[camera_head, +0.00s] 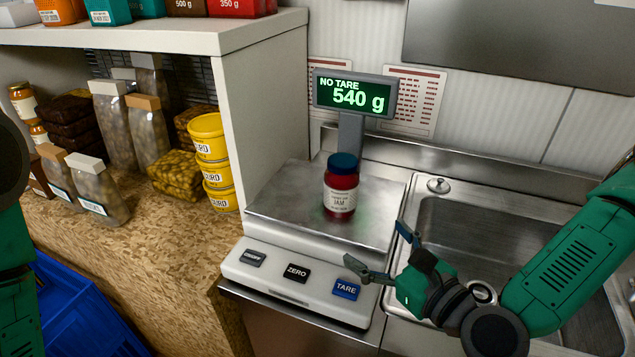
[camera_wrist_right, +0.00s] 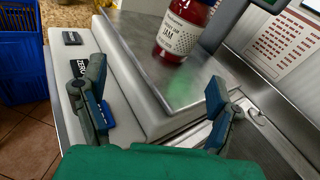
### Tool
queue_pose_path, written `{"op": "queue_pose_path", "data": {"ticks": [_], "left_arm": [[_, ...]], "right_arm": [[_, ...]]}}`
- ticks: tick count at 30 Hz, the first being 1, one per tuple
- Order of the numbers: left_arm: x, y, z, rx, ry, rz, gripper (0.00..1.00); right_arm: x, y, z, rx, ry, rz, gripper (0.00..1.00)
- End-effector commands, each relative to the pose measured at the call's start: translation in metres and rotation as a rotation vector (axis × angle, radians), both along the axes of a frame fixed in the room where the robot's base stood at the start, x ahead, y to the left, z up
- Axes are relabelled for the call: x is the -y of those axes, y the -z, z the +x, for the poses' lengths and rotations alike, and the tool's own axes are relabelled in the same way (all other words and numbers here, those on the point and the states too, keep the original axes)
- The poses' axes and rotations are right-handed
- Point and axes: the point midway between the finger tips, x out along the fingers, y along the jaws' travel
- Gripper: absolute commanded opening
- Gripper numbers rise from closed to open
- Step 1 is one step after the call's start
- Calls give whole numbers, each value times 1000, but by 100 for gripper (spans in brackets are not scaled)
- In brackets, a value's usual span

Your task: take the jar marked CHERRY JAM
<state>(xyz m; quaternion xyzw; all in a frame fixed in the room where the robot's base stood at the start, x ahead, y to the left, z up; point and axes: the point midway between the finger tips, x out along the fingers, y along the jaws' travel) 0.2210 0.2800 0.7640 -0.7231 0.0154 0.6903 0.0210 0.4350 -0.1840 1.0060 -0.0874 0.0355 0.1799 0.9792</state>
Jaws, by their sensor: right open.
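A jam jar (camera_head: 341,188) with dark red contents, a blue lid and a white label stands upright on the scale's metal plate (camera_head: 283,203). The label reads JAM; its smaller line is too blurred to read for sure. The jar also shows in the right wrist view (camera_wrist_right: 184,27), its top cut off. My right gripper (camera_head: 376,254) is open and empty, in front of the jar and to its right, near the plate's front corner; it also shows in the right wrist view (camera_wrist_right: 158,101). My left arm shows at the left edge, its gripper out of view.
The scale display (camera_head: 355,95) reads NO TARE 540 g and stands behind the jar. A metal sink (camera_head: 490,225) is at the right. A shelf unit (camera_head: 262,115) with bags and yellow tubs (camera_head: 209,137) stands at the left. A blue crate (camera_head: 80,310) is below.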

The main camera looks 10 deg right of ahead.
Motion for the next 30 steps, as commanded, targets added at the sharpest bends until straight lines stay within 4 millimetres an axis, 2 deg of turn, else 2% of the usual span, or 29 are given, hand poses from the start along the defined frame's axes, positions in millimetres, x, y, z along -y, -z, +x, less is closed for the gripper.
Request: {"op": "queue_pose_path", "data": {"ticks": [2, 5, 17, 24, 30], "left_arm": [[0, -3, 0, -1, 0, 0, 40], [0, -1, 0, -1, 0, 0, 40], [0, 52, -1, -2, 0, 0, 40], [0, 83, -2, -2, 0, 0, 40], [0, 75, -1, -1, 0, 0, 40]], "right_arm": [[13, -20, 6, 24, 56, 107, 82], [21, -30, 10, 42, 84, 177, 82], [14, -26, 39, 46, 85, 188, 82], [4, -26, 66, 45, 85, 184, 82], [-2, -31, 90, 41, 85, 184, 82]]}}
